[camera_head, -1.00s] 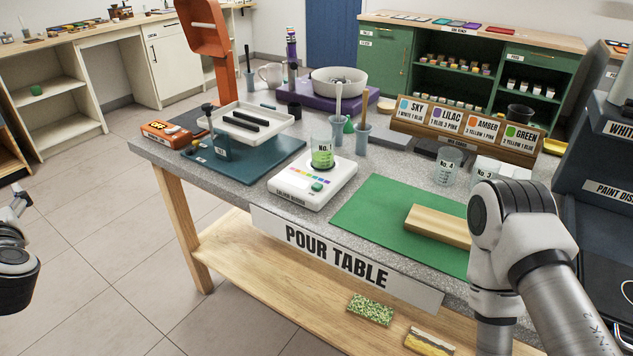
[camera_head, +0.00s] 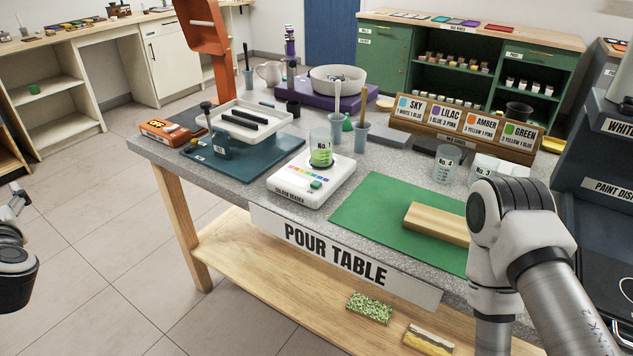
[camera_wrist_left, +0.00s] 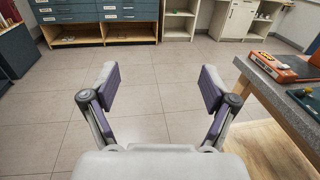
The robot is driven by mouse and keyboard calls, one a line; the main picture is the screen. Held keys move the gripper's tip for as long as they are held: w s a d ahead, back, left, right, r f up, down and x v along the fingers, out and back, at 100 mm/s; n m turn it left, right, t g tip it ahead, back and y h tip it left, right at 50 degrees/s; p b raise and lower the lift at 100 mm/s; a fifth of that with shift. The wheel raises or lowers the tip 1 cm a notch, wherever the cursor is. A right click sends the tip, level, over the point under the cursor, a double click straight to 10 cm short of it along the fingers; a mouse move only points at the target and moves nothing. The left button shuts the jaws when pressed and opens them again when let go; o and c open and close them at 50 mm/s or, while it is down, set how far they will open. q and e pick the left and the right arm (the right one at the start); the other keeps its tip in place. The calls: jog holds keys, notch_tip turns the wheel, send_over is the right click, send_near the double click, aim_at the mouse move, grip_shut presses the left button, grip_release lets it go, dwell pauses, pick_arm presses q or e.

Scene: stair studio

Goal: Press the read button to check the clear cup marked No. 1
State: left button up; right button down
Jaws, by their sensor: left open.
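The clear cup marked No. 1 (camera_head: 321,149) stands upright on the white colour reader (camera_head: 296,196) on the pour table. Green liquid shows in the cup. A green button (camera_head: 316,184) is on the reader's front right, beside a strip of coloured marks. My left gripper (camera_wrist_left: 158,88) is open and empty in the left wrist view, over the floor to the left of the table. In the head view only part of my left arm shows at the left edge. My right arm crosses the table's right side; its gripper is out of view.
A green mat (camera_head: 385,222) with a wooden block (camera_head: 437,223) lies right of the reader. A teal board (camera_head: 243,160) with a white tray (camera_head: 250,126) is to its left. Grey-blue beakers (camera_head: 361,137) stand behind. Cup No. 4 (camera_head: 446,165) is further right. The floor left of the table is clear.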

dwell(0.7)
pick_arm(q)
jog(key=d+f+m+g+h+p, duration=0.1)
jog(key=d+f+m+h+p, duration=0.3)
jog(key=d+f+m, duration=0.75)
jog(key=d+f+m+g+h+p, duration=0.1)
jog(key=d+f+m+h, duration=0.65)
jog(key=m, duration=0.75)
jog(key=s+d+f+m+g+h+p, duration=0.1)
jog(key=s+d+f+m+g, duration=0.3)
jog(key=s+f+m, duration=0.4)
jog(key=s+d+f+m+g+h+p, duration=0.1)
jog(key=s+d+f+m+g, duration=0.4)
jog(key=s, duration=1)
notch_tip(320, 180, down, 4)
jog(key=m+g+p, duration=0.1)
jog(key=m, duration=0.4)
jog(key=shift+d+r+m, duration=0.15)
jog(key=shift+r+m, duration=0.1)
jog(key=shift+m, duration=0.1)
jog(key=shift+w, duration=0.15)
jog(key=shift+c, duration=0.3)
